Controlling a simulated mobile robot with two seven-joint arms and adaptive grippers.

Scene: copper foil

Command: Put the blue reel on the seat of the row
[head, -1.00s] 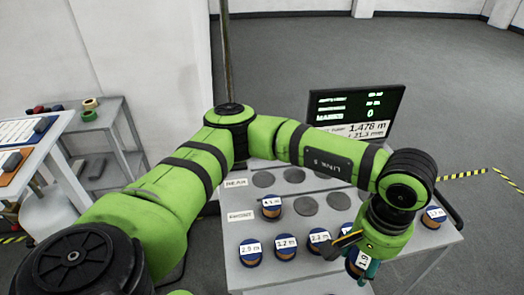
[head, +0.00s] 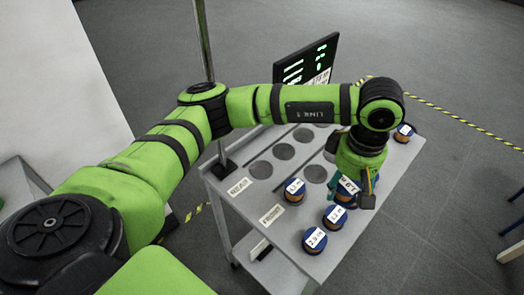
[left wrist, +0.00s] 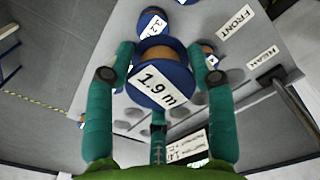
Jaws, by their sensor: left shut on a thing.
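My left gripper (head: 356,192) is shut on a blue reel labelled 1.9 m (left wrist: 162,88). In the left wrist view the reel sits between the green fingers (left wrist: 160,75), label facing the camera. In the head view the gripper partly hides it, and its height above the trolley top is hard to tell. The front row, by the FRONT label (head: 271,215), has a blue reel (head: 294,193) at its left end and bare dark round seats (head: 315,174). The rear row has bare seats (head: 260,169) by its label (head: 240,187). My right gripper is out of view.
More blue reels (head: 314,240) (head: 335,217) stand near the front edge of the grey trolley (head: 240,207), and one (head: 403,132) stands at its far right. A black screen (head: 307,62) stands behind. A metal pole (head: 204,40) rises at the trolley's left.

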